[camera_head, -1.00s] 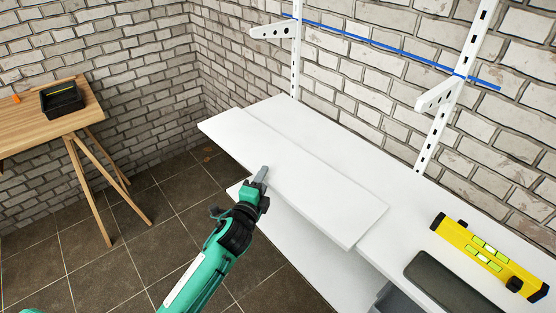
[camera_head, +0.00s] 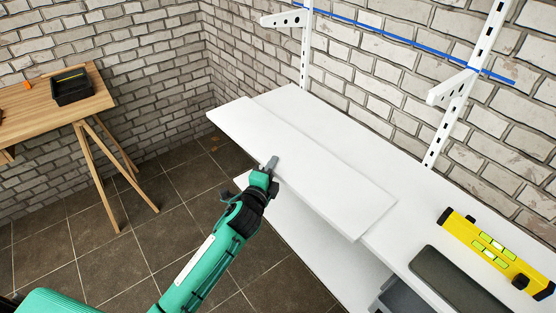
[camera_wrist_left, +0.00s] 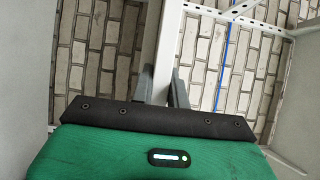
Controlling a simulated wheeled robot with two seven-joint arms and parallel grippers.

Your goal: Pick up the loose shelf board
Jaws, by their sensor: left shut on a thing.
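The loose shelf board (camera_head: 310,175) is a long white panel. In the head view it lies over the front part of a white fixed shelf (camera_head: 390,238), and its front edge sticks out past that shelf. My left gripper (camera_head: 269,164) is at the board's front edge, near its middle, and is shut on it. In the left wrist view the white board (camera_wrist_left: 167,50) runs edge-on between the two grey fingers (camera_wrist_left: 160,88). My right gripper is not in view.
A yellow spirit level (camera_head: 497,252) and a dark flat case (camera_head: 458,284) lie on the shelf at right. White uprights with brackets (camera_head: 452,87) and a blue line (camera_head: 400,42) are on the brick wall. A wooden table (camera_head: 30,110) with a black tray (camera_head: 72,87) stands at left.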

